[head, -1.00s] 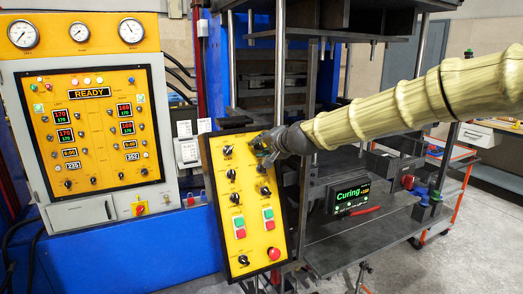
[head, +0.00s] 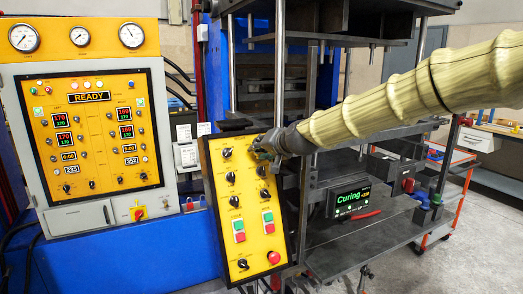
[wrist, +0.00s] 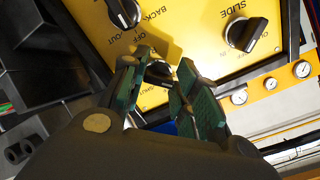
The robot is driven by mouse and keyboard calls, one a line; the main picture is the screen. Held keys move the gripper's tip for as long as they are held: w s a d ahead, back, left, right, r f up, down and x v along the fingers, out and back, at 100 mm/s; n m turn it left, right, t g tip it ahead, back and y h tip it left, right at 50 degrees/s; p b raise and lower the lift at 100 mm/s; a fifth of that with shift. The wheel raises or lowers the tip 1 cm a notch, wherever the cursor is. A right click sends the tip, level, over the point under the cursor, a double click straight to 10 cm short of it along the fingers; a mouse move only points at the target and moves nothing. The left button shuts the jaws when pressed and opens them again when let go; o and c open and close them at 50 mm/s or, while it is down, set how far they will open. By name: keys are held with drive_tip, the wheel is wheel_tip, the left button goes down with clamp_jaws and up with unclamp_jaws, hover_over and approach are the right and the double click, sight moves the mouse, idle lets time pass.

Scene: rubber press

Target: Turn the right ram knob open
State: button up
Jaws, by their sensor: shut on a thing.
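The yellow control panel (head: 240,225) stands tilted in front of the press, with two columns of black knobs and red and green buttons. My gripper (head: 262,152) is at the upper right of this panel. In the wrist view the green-padded fingers are shut on a black knob (wrist: 160,72), one finger on each side, with the word SHUT partly showing beside it. I take this for the right ram knob; its full label is hidden by the fingers. In the head view my gripper covers this knob, so its exact angle cannot be told.
A knob labelled SLIDE (wrist: 246,34) and one beside OUT and BACK (wrist: 124,12) are close to my fingers. A red button (head: 274,258) is at the panel's lower right. A small screen (head: 349,199) reads Curing. The READY cabinet (head: 90,135) stands at left.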

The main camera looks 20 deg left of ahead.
drive_tip(key=shift+f, duration=0.15)
drive_tip(key=o, duration=1)
drive_tip(key=v, duration=1.2)
drive_tip(key=shift+d, duration=0.1)
drive_tip(key=shift+d, duration=0.1)
